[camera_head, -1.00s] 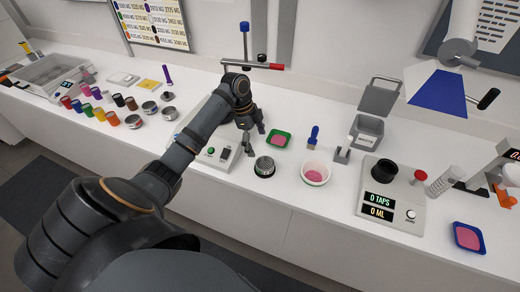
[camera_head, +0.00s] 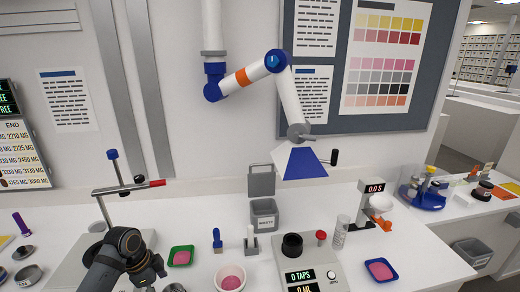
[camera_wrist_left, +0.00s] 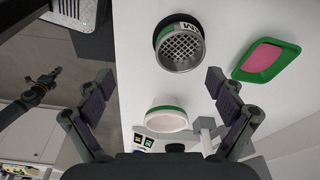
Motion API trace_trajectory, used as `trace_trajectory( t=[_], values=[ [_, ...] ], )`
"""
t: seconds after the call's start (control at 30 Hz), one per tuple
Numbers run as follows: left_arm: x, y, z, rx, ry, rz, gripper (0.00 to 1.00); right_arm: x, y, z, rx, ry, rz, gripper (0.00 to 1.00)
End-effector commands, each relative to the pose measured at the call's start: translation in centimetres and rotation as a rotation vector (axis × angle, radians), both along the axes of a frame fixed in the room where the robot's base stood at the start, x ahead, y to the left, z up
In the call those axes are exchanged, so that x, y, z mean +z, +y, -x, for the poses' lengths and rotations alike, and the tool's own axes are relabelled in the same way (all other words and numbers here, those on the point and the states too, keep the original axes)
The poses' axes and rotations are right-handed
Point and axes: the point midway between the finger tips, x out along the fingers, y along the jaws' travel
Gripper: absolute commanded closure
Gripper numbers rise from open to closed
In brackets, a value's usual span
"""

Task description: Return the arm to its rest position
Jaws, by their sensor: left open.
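My left arm comes up from the bottom left in the head view, and its gripper (camera_head: 150,278) is low over the counter near the bottom edge. In the left wrist view the two fingers of my left gripper (camera_wrist_left: 160,98) stand wide apart with nothing between the tips. A metal mesh-topped container (camera_wrist_left: 182,48) is beyond the fingers, and a green tray with pink powder (camera_wrist_left: 265,60) lies to its right. A dark arm part, likely my right arm, shows at the left of the wrist view; its jaw state is unclear.
A metal stand with a red-tipped bar (camera_head: 130,187) rises behind my left arm. The white bowl (camera_head: 230,279), blue-handled brush (camera_head: 217,238), grey bin (camera_head: 264,215) and tap device (camera_head: 310,265) stand to the right. A white jointed arm (camera_head: 240,78) hangs above the counter.

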Motion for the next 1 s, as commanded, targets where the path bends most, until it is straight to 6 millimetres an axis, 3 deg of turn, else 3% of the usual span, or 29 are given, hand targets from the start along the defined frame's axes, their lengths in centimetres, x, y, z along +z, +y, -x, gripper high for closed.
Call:
trace_trajectory(
  t=[0.03, 0.1, 0.23, 0.47, 0.7, 1.0],
  values=[
    [-2.2, -2.1, 2.1, 0.068, 0.011, -0.013, 0.07, 0.0, 0.0, 0.0, 0.000, 0.000, -0.001, 1.00],
    [-4.1, -4.2, 4.6, 0.201, 0.002, -0.037, 0.07, 0.0, 0.1, 0.0, -0.001, 0.000, -0.001, 1.00],
    [-5.4, -6.6, 8.2, 0.418, -0.028, -0.051, 0.07, 0.0, 0.2, -0.1, -0.001, -0.001, -0.002, 1.00],
    [-5.0, -8.3, 13.0, 0.740, -0.084, -0.043, 0.07, 0.0, 0.1, 0.0, -0.001, 0.000, -0.001, 1.00],
    [-2.9, -8.0, 17.1, 1.054, -0.144, -0.027, 0.07, 0.0, 0.1, 0.0, 0.000, -0.001, -0.001, 1.00],
    [-12.6, -7.1, 15.6, 1.066, -0.113, -0.050, 0.07, -0.8, -0.3, 0.1, 0.001, 0.001, 0.003, 1.00]
  ],
)
